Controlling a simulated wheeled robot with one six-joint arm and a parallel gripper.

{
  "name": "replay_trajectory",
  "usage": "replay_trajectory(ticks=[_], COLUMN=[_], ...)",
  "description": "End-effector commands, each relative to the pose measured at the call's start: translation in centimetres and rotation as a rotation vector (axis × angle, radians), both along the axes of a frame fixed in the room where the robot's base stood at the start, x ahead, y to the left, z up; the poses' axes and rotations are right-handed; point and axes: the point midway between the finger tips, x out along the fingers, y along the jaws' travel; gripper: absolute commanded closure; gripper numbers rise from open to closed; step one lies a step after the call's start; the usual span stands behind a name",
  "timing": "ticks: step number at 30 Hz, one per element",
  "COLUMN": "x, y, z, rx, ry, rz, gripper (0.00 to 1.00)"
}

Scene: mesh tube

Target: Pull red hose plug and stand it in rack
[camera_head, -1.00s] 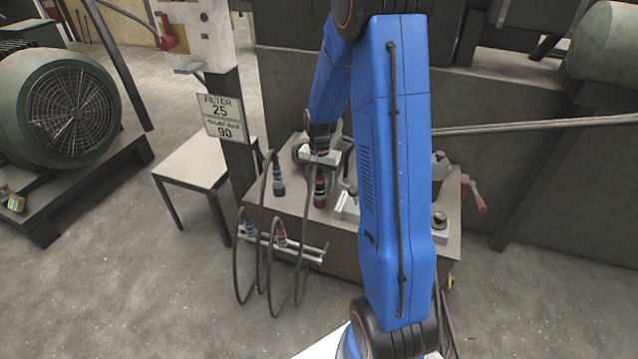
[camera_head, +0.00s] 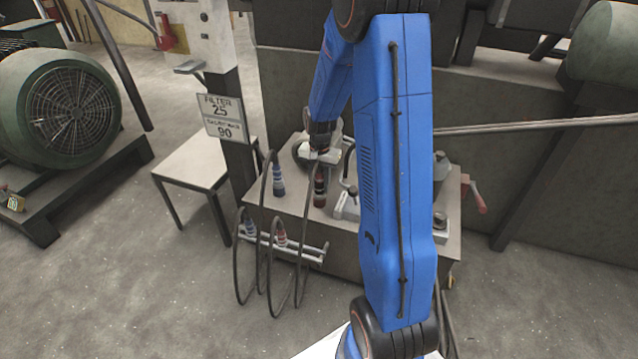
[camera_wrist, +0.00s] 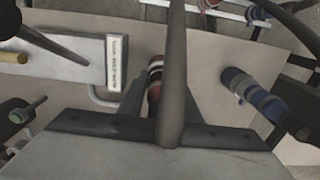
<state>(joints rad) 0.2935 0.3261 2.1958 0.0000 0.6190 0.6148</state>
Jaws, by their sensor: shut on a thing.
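The red hose plug (camera_head: 319,198), banded dark and light, stands upright at the tank top (camera_head: 300,205), below my gripper (camera_head: 321,168). I cannot tell whether its lower end is seated or clear. In the wrist view my gripper (camera_wrist: 158,103) is shut on the red plug (camera_wrist: 154,80), with a grey hose (camera_wrist: 175,70) crossing in front and hiding part of it. A blue plug (camera_head: 278,182) stands to its left; it also shows in the wrist view (camera_wrist: 258,98). The white rack (camera_head: 310,256) on the tank's front holds a blue-banded and a red-banded plug (camera_head: 281,238).
Black hoses (camera_head: 237,270) loop down in front of the tank. A pale fitting with a label (camera_wrist: 114,62) lies left of the plug in the wrist view. A sign (camera_head: 222,118) and a small table (camera_head: 200,165) stand left. Floor in front is clear.

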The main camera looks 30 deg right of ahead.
Motion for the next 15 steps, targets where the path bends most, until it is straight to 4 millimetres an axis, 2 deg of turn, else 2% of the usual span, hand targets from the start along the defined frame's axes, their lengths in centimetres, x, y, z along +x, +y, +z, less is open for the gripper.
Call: replay_trajectory(ticks=[15], x=[0.0], y=[0.0], z=[1.7], rx=[0.000], ry=[-0.001], rz=[0.000], gripper=[1.00])
